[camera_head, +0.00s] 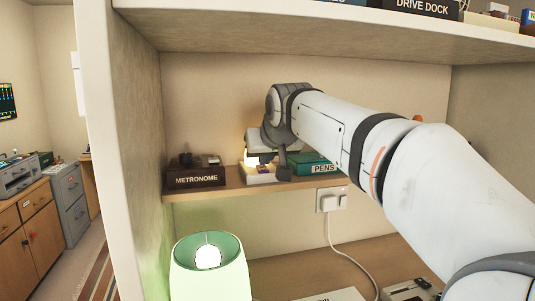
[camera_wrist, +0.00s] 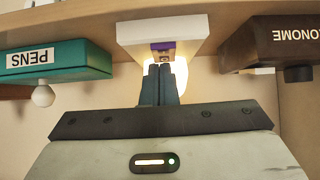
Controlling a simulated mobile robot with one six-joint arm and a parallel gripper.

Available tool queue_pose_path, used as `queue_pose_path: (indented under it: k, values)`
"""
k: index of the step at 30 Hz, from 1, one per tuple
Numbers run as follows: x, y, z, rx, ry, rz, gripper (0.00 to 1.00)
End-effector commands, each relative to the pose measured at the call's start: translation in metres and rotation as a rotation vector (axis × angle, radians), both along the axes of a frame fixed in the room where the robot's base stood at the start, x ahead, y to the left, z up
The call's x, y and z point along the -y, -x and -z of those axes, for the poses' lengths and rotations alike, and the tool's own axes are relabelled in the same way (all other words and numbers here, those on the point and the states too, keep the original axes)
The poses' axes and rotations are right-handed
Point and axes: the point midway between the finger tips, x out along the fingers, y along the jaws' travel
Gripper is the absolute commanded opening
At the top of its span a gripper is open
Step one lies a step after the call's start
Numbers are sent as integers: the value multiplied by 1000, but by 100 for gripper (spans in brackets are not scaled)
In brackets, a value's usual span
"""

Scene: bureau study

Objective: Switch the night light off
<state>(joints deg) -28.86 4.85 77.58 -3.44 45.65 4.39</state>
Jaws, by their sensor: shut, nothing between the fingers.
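A small white box (camera_head: 258,179) with a purple label stands on the shelf between the metronome box and the pens box, with a warm glow at it. It looks like the night light, but its label is too small to read. In the wrist view the white box (camera_wrist: 130,33) appears upside down, its lit part (camera_wrist: 181,75) partly hidden behind my fingers. My gripper (camera_head: 283,172) is shut and empty, right in front of the box; its fingertips also show in the wrist view (camera_wrist: 161,70). I cannot tell whether they touch it. Any switch is hidden.
The metronome box (camera_head: 196,177) is to the left and the green pens box (camera_head: 315,165) to the right, both close. A lit green lamp (camera_head: 209,272) stands below. A white wall socket (camera_head: 332,199) with a cable is under the shelf. An upper shelf (camera_head: 330,32) hangs above my arm.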

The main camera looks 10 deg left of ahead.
Motion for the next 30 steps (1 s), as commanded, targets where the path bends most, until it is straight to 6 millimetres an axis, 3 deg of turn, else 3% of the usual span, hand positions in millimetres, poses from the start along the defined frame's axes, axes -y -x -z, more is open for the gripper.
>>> queue_pose_path:
  k: [20,30]
  values:
    - [-1,-1,4,-43,22,-1,0]
    - [3,10,12,-49,25,-2,0]
